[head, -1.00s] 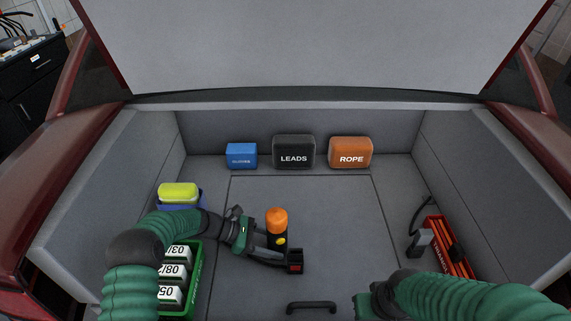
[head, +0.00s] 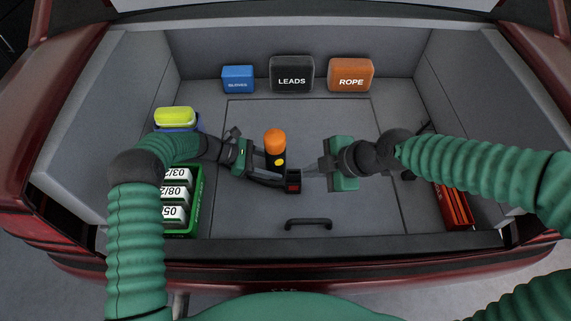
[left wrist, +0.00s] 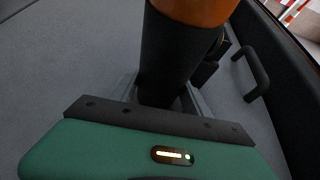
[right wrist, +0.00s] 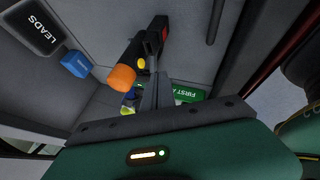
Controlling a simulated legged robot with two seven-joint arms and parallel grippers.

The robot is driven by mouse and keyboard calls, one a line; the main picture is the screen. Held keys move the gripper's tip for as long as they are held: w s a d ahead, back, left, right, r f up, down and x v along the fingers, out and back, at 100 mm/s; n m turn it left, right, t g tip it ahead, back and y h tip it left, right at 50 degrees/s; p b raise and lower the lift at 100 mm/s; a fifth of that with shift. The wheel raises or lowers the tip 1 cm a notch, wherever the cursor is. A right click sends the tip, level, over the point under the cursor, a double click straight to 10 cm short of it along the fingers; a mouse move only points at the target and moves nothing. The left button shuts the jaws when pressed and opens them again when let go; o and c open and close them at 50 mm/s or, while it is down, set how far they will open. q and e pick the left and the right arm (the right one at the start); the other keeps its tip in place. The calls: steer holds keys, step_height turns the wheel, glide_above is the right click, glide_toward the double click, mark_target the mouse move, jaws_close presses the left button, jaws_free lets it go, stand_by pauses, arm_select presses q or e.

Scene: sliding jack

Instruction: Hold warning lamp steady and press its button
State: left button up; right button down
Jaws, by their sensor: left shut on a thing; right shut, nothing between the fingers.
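The warning lamp has an orange dome (head: 275,139) on a black body (head: 276,160) with a round yellow button (head: 279,162) on its side. It stands upright on the trunk floor; it also shows in the right wrist view (right wrist: 122,77). My left gripper (head: 264,165) is shut on the lamp's black body, which shows close up in the left wrist view (left wrist: 172,55). My right gripper (head: 308,171) is shut and empty, to the right of the lamp and apart from it. A black block with a red face (head: 293,181) is in front of the lamp, near the right fingertips.
Green box with date-labelled packs (head: 193,222) is left, beside a yellow-green item (head: 174,117). Blue (head: 238,78), LEADS (head: 292,74) and ROPE (head: 350,75) bags line the back. A red case (head: 457,210) lies right, partly behind my right arm. A handle (head: 308,223) is in front.

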mark_target(279, 162)
steer(key=shift+f, duration=0.1)
steer(key=w+a+f, duration=0.4)
steer(key=f, duration=0.1)
steer(key=w+a+f, duration=0.2)
steer(key=f, duration=0.1)
steer(key=shift+w, duration=0.6)
